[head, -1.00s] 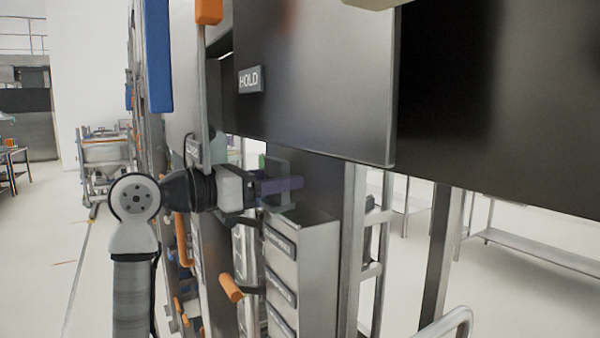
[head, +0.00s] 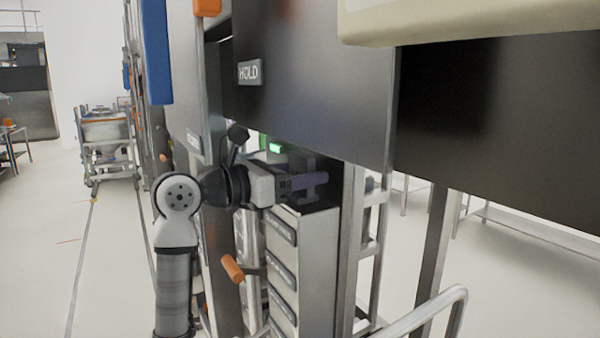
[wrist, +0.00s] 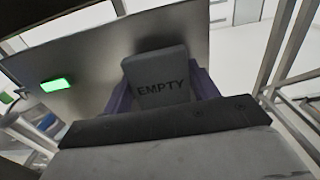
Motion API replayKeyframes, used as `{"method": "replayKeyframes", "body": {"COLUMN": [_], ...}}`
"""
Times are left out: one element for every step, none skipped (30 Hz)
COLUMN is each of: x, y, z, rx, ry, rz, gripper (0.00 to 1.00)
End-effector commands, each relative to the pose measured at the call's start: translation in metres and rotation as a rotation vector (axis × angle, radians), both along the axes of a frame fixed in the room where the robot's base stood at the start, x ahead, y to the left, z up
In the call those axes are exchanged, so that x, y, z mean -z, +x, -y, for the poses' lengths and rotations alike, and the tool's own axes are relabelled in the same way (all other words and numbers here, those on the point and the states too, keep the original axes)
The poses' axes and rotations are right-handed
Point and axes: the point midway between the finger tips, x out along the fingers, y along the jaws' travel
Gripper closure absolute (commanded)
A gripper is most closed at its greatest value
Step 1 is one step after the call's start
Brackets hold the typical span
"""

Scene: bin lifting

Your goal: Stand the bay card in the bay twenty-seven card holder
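The bay card (wrist: 160,80) is a grey plate reading "EMPTY" in the wrist view. Purple fingers flank it on both sides, and its lower part is hidden behind my gripper's dark body. My gripper (head: 312,181) appears shut on the card, just above the top of a grey cabinet and below the dark panel. The card is dark and hard to make out in the head view. I cannot pick out the bay twenty-seven card holder; no such number is readable.
The grey cabinet (head: 306,262) has several labelled fronts, too small to read. A lit green display (wrist: 57,85) is at left in the wrist view. An orange handle (head: 232,268) juts out beside the cabinet. Metal posts stand at right.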

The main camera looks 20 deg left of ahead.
Motion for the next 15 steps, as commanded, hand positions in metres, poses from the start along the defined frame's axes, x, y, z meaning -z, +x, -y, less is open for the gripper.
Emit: {"method": "replayKeyframes", "body": {"x": [-0.0005,-0.0006,-0.0005,-0.0006,-0.0006,-0.0006,-0.0007,-0.0007,-0.0007,-0.0007,-0.0008,-0.0016,-0.0028,-0.0045,-0.0045], "y": [0.0001,0.0000,0.0001,0.0001,0.0000,0.0000,0.0000,0.0000,0.0000,0.0000,0.0000,0.0000,-0.0001,-0.0001,-0.0012], "z": [-0.0001,-0.0001,-0.0001,-0.0001,-0.0001,-0.0001,-0.0001,-0.0001,-0.0001,-0.0001,-0.0001,-0.0001,-0.0001,-0.0001,-0.0015], "rx": [0.000,0.000,0.000,0.000,0.000,0.000,0.000,0.000,0.000,0.000,0.000,0.000,0.000,0.000,-0.002], "ry": [0.000,0.000,0.000,0.000,0.000,0.000,0.000,0.000,0.000,0.000,0.000,0.000,0.000,-0.001,-0.001], "rz": [0.000,0.000,0.000,0.000,0.000,0.000,0.000,0.000,0.000,0.000,0.000,0.000,0.000,0.001,0.001], "gripper": [0.34,0.30,0.24,0.22,0.22,0.22,0.22,0.22,0.22,0.22,0.22,0.22,0.22,0.22,0.22]}}
